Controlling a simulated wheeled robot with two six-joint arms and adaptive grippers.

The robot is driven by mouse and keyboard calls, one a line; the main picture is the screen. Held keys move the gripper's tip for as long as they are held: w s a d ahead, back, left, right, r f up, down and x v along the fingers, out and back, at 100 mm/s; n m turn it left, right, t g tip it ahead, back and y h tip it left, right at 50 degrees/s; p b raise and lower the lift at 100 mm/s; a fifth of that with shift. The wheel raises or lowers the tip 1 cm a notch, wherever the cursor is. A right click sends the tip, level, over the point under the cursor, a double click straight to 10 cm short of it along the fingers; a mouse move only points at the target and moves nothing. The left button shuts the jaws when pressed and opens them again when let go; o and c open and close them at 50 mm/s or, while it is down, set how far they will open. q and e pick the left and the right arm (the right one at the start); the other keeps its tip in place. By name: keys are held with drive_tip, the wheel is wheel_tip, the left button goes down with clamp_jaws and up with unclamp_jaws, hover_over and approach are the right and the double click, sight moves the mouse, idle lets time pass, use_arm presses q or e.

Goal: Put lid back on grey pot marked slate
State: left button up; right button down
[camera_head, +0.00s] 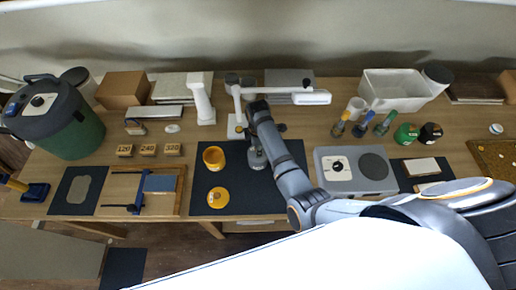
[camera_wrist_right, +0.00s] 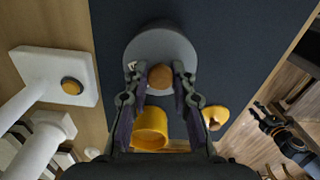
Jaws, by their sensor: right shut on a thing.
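A grey round lid (camera_wrist_right: 160,45) with a brown wooden knob (camera_wrist_right: 160,77) lies below my right gripper (camera_wrist_right: 160,90) in the right wrist view. The fingers are shut on the knob from both sides. In the head view my right gripper (camera_head: 257,140) is over the grey pot (camera_head: 257,159) on the dark mat (camera_head: 245,197), and the arm partly covers both. Whether the lid touches the pot's rim I cannot tell. A dark jaw-like part, seemingly my left gripper (camera_wrist_right: 262,115), shows beyond the table edge in the wrist view. Its jaw state is unclear.
An open yellow pot (camera_head: 214,158) stands left of the grey pot, with its yellow lid (camera_head: 218,197) flat in front. A white lamp (camera_head: 238,120) stands behind. A grey hotplate device (camera_head: 355,171) is to the right. The mat's front right is clear.

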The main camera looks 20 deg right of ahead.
drive_tip(key=shift+p, duration=0.5)
idle(0.6)
drive_tip(key=shift+f, duration=0.15)
idle(0.9)
drive_tip(key=c, duration=1)
unclamp_jaws()
drive_tip(key=shift+c, duration=0.2)
drive_tip(key=o, duration=0.5)
drive_tip(key=shift+c, duration=0.2)
drive_tip(key=shift+r, duration=3.5)
drive_tip(key=shift+c, duration=0.4)
